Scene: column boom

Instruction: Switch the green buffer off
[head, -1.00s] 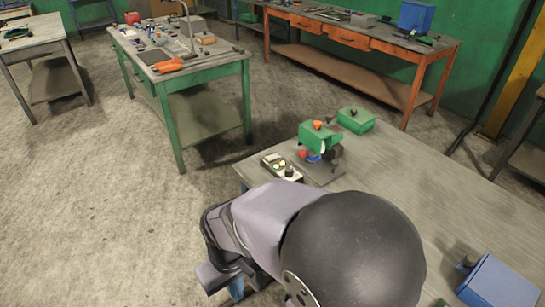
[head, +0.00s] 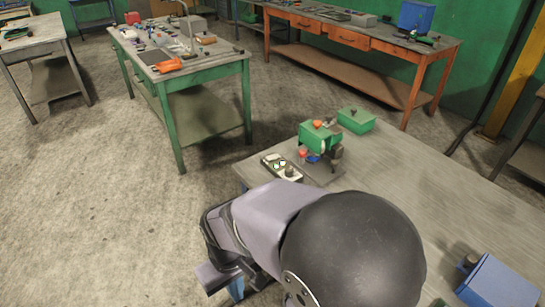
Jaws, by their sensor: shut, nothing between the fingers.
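The green buffer (head: 319,136) stands on the near workbench, with an orange-red part on top, a red part and a blue part low at its front, and dark parts at its right. A small control box (head: 282,167) with a pale face and a dark knob sits just left of it, near the bench's left edge. Its small indicators look pale, without a clear green glow. My arm's lilac link and dark round joint fill the lower middle.
A blue box (head: 497,283) stands at the bench's lower right. The bench top (head: 440,195) between them is clear. A green table (head: 205,66) with tools stands at the back left, an orange table (head: 362,40) behind.

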